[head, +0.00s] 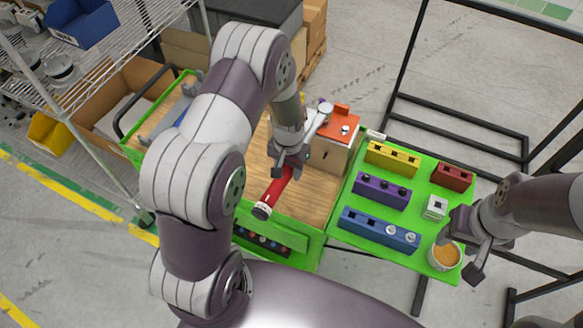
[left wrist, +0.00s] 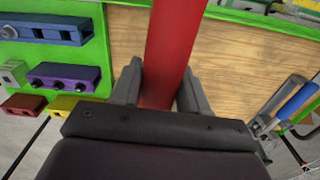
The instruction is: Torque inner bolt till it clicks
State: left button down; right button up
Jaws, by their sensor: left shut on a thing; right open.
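My left gripper (head: 284,168) is shut on the red handle of a tool (head: 272,192), which looks like a torque wrench. The tool slants over the wooden cart top, its dark round end towards me; whether it touches the wood, I cannot tell. In the left wrist view the red handle (left wrist: 172,50) stands between both fingers (left wrist: 158,90). A pale block with an orange top (head: 338,122) stands just right of the gripper, with small bolt-like parts on it. I cannot tell which is the inner bolt; the arm hides part of this area. My right gripper (head: 468,248) is open and empty beside a round cup.
A green board (head: 350,232) at the right carries yellow (head: 392,158), purple (head: 381,190), blue (head: 378,229) and red (head: 452,176) holed blocks, a small white block (head: 435,208) and the cup (head: 444,257) with orange contents. Black frames stand beyond; a wire shelf stands left.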

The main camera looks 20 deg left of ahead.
pick_arm(q)
jog(key=shift+a, duration=0.25)
dwell(0.3)
jog(key=shift+w+a+m, duration=0.1)
jog(key=shift+a+m, duration=0.3)
jog(key=shift+a, duration=0.1)
jog(key=shift+a, duration=0.35)
jog(key=shift+w+a+m, duration=0.1)
jog(key=shift+a+m, duration=0.25)
jog(key=shift+m, duration=0.05)
